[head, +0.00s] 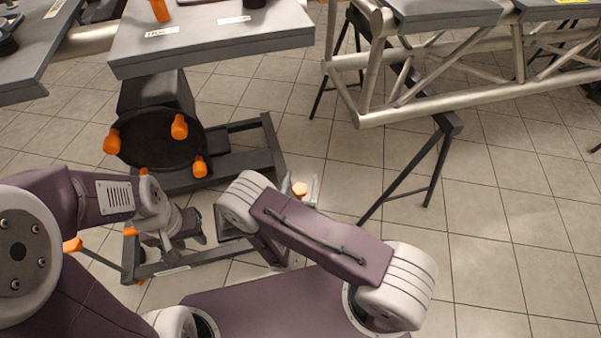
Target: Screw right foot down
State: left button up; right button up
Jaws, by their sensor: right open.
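My left gripper (180,240) hangs over the left front part of the frame. Its fingertips are small and dark, so its opening is unclear. Another orange knob (130,231) shows at the frame's left side.
A round black plate (160,150) with several orange knobs stands on the frame below a grey table (210,45). A metal truss (450,95) on a dark trestle leg (410,180) stands at the right. The tiled floor (490,240) there is clear.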

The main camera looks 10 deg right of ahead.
jog(key=c, duration=1.4)
jog(key=shift+m+h, duration=0.3)
jog(key=shift+h, duration=0.1)
jog(key=m+g+h, duration=0.2)
jog(key=m+g+h+b, duration=0.1)
jog(key=m+g+h, duration=0.1)
jog(key=s+d+m+g+h+b, duration=0.1)
jog(key=m+g+h, duration=0.1)
jog(key=g+h, duration=0.1)
jog(key=shift+s+d+f, duration=0.1)
jog(key=shift+f, duration=0.05)
jog(key=shift+s+d+m+g+h+b, duration=0.1)
jog(key=shift+s+m+g+h+b, duration=0.3)
jog(key=shift+m+g+b, duration=1.15)
jog(key=shift+s+d+m+g+h+b, duration=0.2)
jog(key=shift+m+g+h+b, duration=0.6)
jog(key=shift+g, duration=1.3)
jog(key=shift+s+a+m+g+h+b, duration=0.1)
jog(key=shift+s+m+g+h+b, duration=0.2)
jog(key=shift+m+g+b, duration=1)
jog(key=shift+r+m+g+p, duration=0.25)
jog(key=shift+g+p, duration=0.1)
jog(key=shift+g, duration=0.3)
